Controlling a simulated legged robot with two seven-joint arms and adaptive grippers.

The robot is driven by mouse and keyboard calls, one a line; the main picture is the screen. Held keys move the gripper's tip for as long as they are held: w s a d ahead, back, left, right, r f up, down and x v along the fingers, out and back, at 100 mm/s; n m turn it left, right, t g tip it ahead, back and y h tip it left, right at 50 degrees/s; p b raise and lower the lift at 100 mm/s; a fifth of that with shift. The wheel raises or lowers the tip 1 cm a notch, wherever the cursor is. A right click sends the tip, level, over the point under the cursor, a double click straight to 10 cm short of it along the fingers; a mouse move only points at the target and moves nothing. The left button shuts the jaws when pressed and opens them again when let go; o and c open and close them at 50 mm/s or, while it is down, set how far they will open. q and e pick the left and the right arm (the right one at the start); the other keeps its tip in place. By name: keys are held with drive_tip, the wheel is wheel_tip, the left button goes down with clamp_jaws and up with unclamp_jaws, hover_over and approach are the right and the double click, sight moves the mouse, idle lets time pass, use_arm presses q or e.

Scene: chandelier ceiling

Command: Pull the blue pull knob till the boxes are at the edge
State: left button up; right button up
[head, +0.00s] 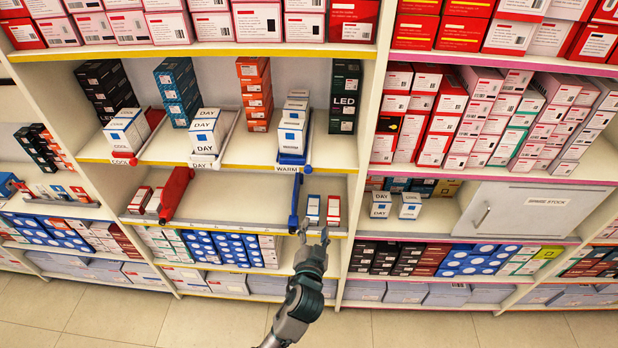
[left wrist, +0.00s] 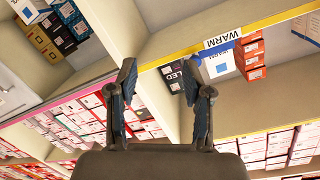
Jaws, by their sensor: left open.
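The blue pull knob (head: 308,168) is at the front of a blue-fronted tray (head: 290,159) above the WARM label (head: 286,169), on the middle shelf. White boxes with blue squares (head: 292,135) stand in a row in this tray, the front one near the shelf edge. My left gripper (head: 313,235) is open and empty, below and in front of the knob, near the lower shelf's front edge. In the left wrist view its fingers (left wrist: 159,80) are spread apart, with the WARM label (left wrist: 222,39) beyond them. My right gripper is not in view.
A blue divider (head: 294,203) and two small boxes (head: 323,209) are on the shelf below. COOL (head: 124,130) and DAY (head: 203,133) box rows stand to the left. Dark LED boxes (head: 345,95) stand right of the WARM tray. A closed SPARE STOCK door (head: 515,210) is at right.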

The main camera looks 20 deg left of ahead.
use_arm(q)
drive_tip(key=n+t+y, duration=0.1)
drive_tip(key=n+y, duration=0.1)
approach(308, 171)
drive_tip(key=shift+h, duration=0.4)
drive_tip(key=x, duration=0.4)
drive_tip(key=p+x, duration=0.1)
drive_tip(key=x, duration=0.4)
drive_tip(key=shift+w+a+p, duration=0.25)
drive_tip(key=shift+p, duration=0.05)
clamp_jaws()
